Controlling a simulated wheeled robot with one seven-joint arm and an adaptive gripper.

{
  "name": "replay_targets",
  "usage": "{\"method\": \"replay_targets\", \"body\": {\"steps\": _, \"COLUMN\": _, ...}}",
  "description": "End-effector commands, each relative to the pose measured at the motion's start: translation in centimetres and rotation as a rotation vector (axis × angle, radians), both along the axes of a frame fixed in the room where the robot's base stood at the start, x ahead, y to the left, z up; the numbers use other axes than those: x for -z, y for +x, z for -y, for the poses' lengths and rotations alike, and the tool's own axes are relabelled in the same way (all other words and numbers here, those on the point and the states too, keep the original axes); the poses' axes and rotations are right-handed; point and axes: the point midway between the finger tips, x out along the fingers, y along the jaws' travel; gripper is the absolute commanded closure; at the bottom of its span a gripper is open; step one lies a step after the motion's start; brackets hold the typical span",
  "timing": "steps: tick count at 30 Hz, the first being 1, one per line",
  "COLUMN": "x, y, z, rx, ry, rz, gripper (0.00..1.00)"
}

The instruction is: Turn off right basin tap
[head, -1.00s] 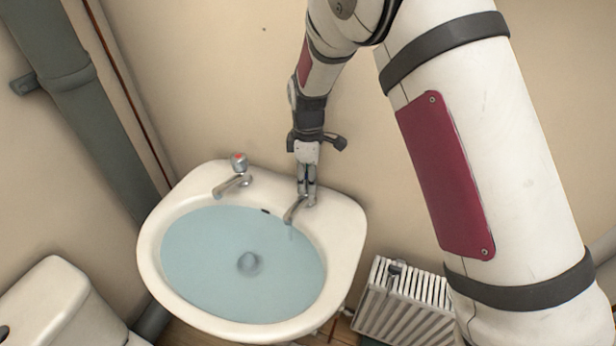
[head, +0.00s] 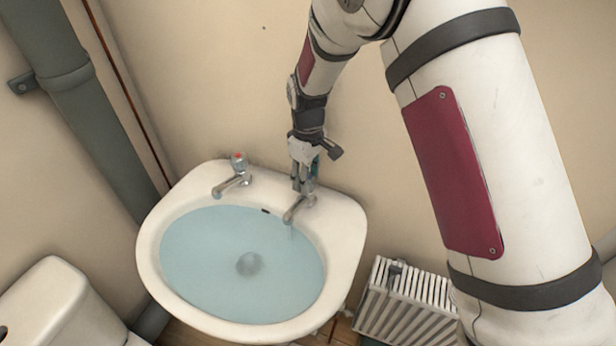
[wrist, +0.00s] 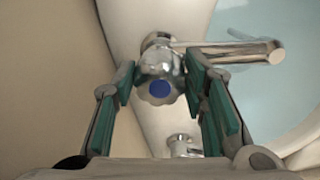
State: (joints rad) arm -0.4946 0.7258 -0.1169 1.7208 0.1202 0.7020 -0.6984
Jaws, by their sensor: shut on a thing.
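The right basin tap is chrome, with a blue-capped knob (wrist: 160,88) and a spout (head: 294,214) over the water. The spout also shows in the wrist view (wrist: 235,51), pointing right. My gripper (head: 303,191) comes down on this tap from above, at the back right of the basin. In the wrist view its teal-padded fingers (wrist: 163,87) sit on either side of the knob and are shut on it. In the head view the fingers hide most of the knob. A faint trickle seems to hang below the spout tip.
The white basin (head: 345,232) holds bluish water (head: 215,260). The left tap (head: 236,173), with a red cap, stands apart on the rim. A wall is close behind. A radiator (head: 405,305) is at lower right, a white cistern (head: 60,300) at lower left.

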Motion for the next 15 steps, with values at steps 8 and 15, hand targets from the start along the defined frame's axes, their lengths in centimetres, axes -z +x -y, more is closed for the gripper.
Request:
{"method": "replay_targets", "body": {"steps": 8, "x": 0.01, "y": -0.08, "z": -0.04, "rx": 0.260, "ry": 0.000, "rz": 0.000, "gripper": 0.88}}
{"method": "replay_targets", "body": {"steps": 15, "x": -0.01, "y": -0.15, "z": -0.14, "rx": 0.488, "ry": 0.000, "rz": 0.000, "gripper": 0.88}}
